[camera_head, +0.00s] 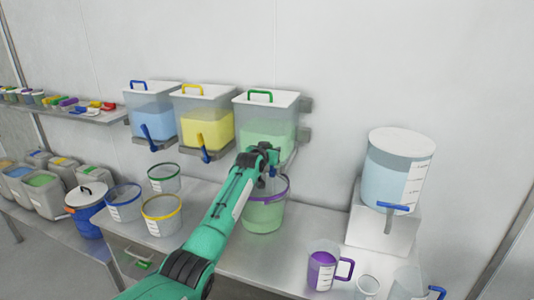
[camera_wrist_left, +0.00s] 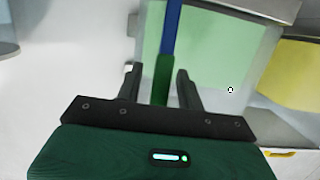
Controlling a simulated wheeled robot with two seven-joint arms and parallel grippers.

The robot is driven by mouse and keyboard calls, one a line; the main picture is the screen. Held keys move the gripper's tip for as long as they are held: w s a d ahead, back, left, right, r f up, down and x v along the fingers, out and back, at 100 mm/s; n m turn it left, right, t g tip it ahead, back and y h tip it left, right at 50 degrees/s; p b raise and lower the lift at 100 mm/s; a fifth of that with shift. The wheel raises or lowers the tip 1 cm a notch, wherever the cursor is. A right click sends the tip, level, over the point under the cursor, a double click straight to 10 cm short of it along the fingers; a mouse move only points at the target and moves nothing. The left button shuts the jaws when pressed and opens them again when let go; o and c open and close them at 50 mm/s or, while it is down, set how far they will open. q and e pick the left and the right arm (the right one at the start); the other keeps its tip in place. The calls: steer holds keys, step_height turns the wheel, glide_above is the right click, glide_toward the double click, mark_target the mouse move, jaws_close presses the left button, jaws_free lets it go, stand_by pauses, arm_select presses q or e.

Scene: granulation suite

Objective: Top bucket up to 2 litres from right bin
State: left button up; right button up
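The right bin (camera_head: 266,120) hangs on the wall, with a green lid handle and pale green contents. It also shows in the left wrist view (camera_wrist_left: 225,60). Below its outlet stands a clear bucket with a purple rim (camera_head: 265,215), holding pale green material. Its level marks cannot be read from here. My left gripper (camera_head: 268,158) is in front of the bin's lower part. In the left wrist view, its two fingers (camera_wrist_left: 160,88) are apart, with a blue lever (camera_wrist_left: 171,30) with a green lower part between them. No contact with the lever shows. My right gripper is not in view.
The blue bin (camera_head: 152,115) and yellow bin (camera_head: 204,120) hang to the left. Three empty-looking buckets stand on the bench (camera_head: 225,195). At right are a water tank (camera_head: 396,170) on a white block, a purple-filled jug (camera_head: 321,270) and clear vessels.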

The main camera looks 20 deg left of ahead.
arm_select(q)
steer(key=s+r+b, duration=0.2)
steer(key=s+b, duration=0.2)
steer(key=s, duration=0.9)
steer(key=shift+s+a+r, duration=0.2)
steer(key=shift+a+r, duration=0.05)
steer(key=shift+r, duration=0.1)
